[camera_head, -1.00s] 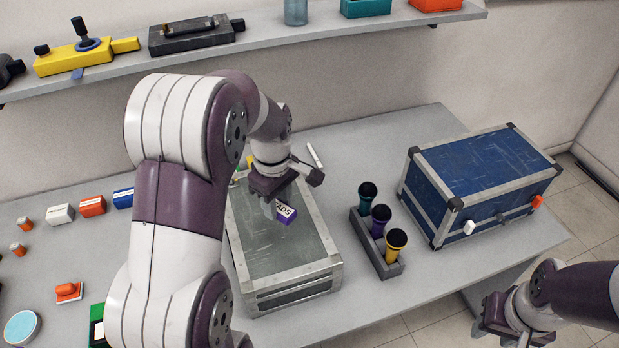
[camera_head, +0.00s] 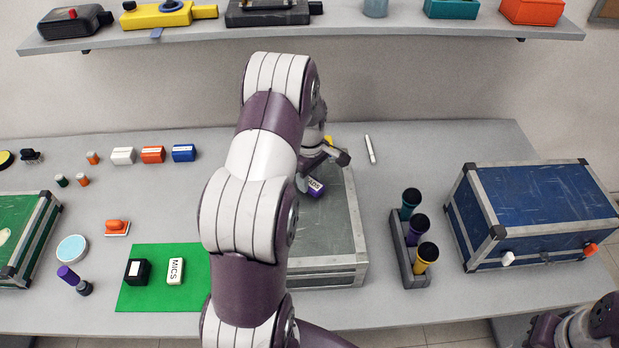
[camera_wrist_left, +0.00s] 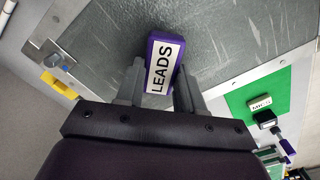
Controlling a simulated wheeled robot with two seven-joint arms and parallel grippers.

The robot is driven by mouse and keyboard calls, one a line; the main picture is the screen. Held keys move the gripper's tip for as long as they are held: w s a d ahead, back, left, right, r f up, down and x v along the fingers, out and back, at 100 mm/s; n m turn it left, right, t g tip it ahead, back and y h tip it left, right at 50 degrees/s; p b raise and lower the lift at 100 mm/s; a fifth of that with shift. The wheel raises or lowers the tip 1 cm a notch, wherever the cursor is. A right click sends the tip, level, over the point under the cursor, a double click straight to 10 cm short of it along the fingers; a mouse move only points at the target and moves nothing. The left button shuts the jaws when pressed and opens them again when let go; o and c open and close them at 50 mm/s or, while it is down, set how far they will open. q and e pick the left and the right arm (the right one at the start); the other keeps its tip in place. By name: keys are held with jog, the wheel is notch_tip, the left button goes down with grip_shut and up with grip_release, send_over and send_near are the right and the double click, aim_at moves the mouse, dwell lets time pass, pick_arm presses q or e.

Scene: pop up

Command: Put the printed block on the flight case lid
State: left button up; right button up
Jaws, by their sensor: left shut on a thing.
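The printed block (camera_head: 315,188) is purple with a white label; in the left wrist view the block (camera_wrist_left: 178,50) reads LEADS. My left gripper (camera_head: 309,182) is shut on it, with a finger on either side in the wrist view. The block is over the grey flight case lid (camera_head: 334,222), near its back part; I cannot tell whether it touches. The lid's scuffed grey surface (camera_wrist_left: 222,38) fills much of the wrist view. My left arm hides the case's left side in the head view. My right gripper (camera_head: 545,332) is partly cut off at the bottom right, its jaws unclear.
A rack (camera_head: 408,255) with three microphones stands right of the grey case, then a blue case (camera_head: 540,205). Left are a green mat (camera_head: 150,300) with a black block and a white MICS block, and a green case (camera_head: 30,235). A shelf (camera_head: 330,35) runs behind.

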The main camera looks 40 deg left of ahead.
pick_arm(q)
jog(key=shift+f, duration=0.55)
jog(key=shift+w+f, duration=0.15)
jog(key=shift+f, duration=0.1)
jog(key=shift+f, duration=0.1)
jog(key=o, duration=1)
